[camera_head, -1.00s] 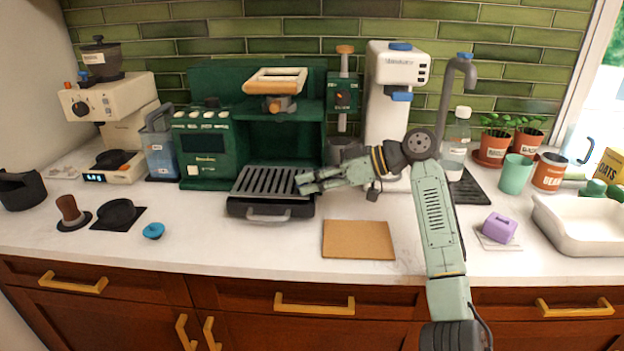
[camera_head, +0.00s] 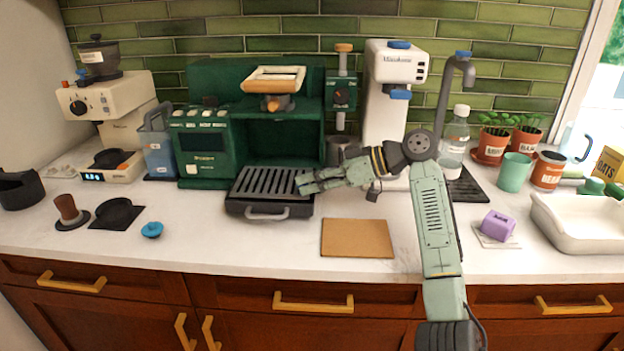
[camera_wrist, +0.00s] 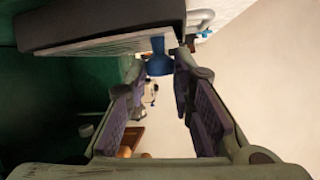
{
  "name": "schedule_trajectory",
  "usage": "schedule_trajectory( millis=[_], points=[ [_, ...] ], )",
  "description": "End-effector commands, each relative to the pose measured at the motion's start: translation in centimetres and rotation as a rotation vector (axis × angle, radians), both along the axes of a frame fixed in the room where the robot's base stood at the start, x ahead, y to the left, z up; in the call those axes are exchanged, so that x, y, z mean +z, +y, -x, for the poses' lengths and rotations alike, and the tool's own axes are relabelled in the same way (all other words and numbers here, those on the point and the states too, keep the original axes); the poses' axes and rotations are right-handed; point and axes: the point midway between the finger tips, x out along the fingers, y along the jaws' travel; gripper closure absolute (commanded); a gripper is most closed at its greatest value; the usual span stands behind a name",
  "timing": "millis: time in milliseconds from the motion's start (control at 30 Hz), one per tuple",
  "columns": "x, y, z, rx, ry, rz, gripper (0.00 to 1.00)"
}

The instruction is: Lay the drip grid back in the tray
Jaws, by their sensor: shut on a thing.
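The drip grid (camera_head: 268,182) is dark and slatted, and lies about level over the dark tray (camera_head: 238,208) in front of the green coffee machine. The tray has a grey front handle. I cannot tell whether the grid rests fully in it. My gripper (camera_head: 302,184) reaches in from the right and is shut at the grid's right edge. In the wrist view, a blue piece (camera_wrist: 158,58) shows between my fingertips (camera_wrist: 163,68), next to a dark slab at the top. The fingers hide part of the grid's right edge.
The green coffee machine (camera_head: 205,150) stands directly behind the tray. A brown mat (camera_head: 357,239) lies to the front right, and a blue knob (camera_head: 152,230) to the front left. A white grinder (camera_head: 390,110) stands behind my arm. Counter between is clear.

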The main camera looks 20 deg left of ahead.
Motion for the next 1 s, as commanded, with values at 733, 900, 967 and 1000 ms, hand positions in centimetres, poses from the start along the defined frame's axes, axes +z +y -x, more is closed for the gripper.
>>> schedule_trajectory(
  millis=[733, 900, 967, 1000],
  points=[
    [-0.64, 0.01, 0.01, 0.0, -0.001, -0.001, 1.0],
    [-0.64, 0.01, 0.01, 0.0, -0.001, 0.0, 0.69],
    [-0.64, 0.01, 0.01, 0.0, -0.001, 0.0, 0.65],
    [-0.64, 0.01, 0.01, 0.0, -0.001, 0.0, 0.62]
  ],
)
